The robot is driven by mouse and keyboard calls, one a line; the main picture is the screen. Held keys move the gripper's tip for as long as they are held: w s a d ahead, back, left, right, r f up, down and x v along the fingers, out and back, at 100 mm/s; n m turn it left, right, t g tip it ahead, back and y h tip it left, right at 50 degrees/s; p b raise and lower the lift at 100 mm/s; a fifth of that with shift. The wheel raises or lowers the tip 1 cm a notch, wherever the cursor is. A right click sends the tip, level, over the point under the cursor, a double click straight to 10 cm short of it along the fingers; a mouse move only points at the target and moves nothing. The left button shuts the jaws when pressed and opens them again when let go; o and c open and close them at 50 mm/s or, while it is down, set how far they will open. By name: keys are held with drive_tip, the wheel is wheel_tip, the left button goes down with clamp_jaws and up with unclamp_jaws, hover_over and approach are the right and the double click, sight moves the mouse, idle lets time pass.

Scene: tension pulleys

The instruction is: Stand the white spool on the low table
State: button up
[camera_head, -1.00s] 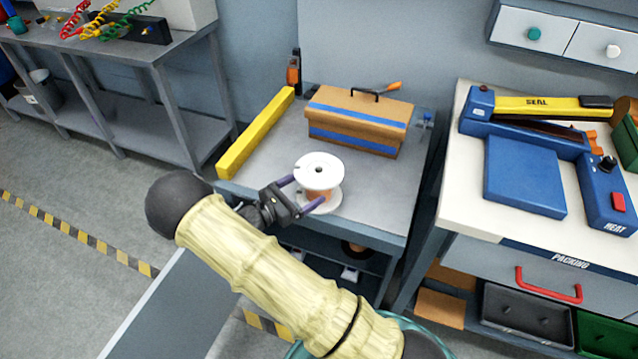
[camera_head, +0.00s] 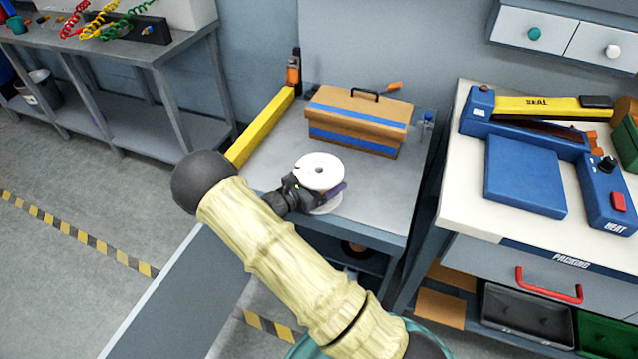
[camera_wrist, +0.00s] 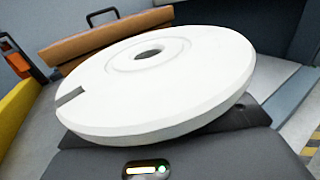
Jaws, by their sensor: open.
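The white spool (camera_head: 318,168) stands upright on the low table (camera_head: 375,190), near its front, with its white top disc facing up. My gripper (camera_head: 325,192) is open at the spool from the front left, just below the top disc. The disc hides the fingers and the spool's core there.
A brown toolbox (camera_head: 358,120) with blue bands stands behind the spool. A yellow bar (camera_head: 262,125) lies along the table's left edge. A white packing bench (camera_head: 460,190) with a blue heat sealer (camera_head: 525,175) stands on the right. The table's front right is clear.

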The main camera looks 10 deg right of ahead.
idle(0.4)
drive_tip(key=c, duration=1.7)
wheel_tip(320, 180, up, 10)
drive_tip(key=shift+r+p, duration=0.1)
drive_tip(key=shift+p, duration=0.6)
